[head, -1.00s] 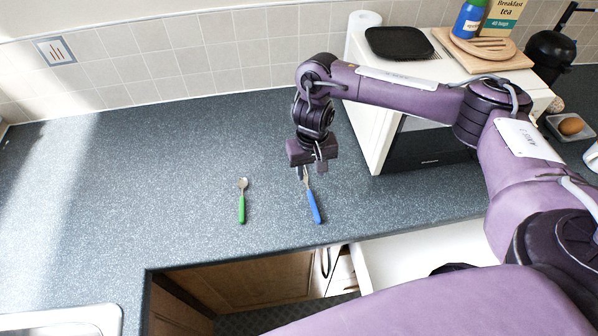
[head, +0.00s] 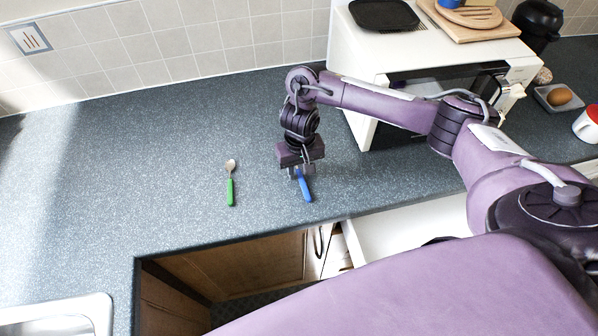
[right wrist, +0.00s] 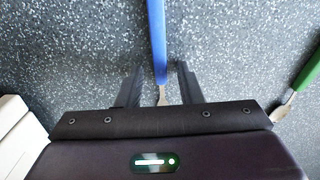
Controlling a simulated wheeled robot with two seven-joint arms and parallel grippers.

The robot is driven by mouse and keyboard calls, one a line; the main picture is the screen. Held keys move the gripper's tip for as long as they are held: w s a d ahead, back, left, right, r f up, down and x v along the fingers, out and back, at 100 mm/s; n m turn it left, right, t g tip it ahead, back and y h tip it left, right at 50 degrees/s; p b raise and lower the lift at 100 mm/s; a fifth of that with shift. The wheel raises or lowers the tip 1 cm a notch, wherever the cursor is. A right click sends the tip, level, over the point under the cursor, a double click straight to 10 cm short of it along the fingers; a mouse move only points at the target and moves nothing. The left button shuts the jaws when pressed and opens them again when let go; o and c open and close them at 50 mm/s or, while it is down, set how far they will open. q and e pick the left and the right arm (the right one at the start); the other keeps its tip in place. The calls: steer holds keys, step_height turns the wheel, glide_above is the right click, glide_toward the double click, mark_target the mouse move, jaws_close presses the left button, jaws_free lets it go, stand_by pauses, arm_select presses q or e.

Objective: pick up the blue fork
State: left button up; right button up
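The blue fork (head: 305,187) lies on the dark speckled counter, its handle toward the front edge. In the head view its upper part is hidden by my right gripper (head: 301,173), which points down over it. In the right wrist view the fork's blue handle (right wrist: 156,40) runs between the two black fingers of the right gripper (right wrist: 158,84), with a gap on each side. The right gripper is open and holds nothing. Whether the fingertips touch the counter is unclear. My left gripper is out of view.
A green-handled spoon (head: 231,188) lies left of the fork, also showing in the right wrist view (right wrist: 307,72). A white microwave (head: 352,75) stands behind to the right. An open drawer (head: 400,232) is below the counter edge. Counter left of the spoon is clear.

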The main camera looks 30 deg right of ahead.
jaws_close()
steer(key=shift+r, duration=0.15)
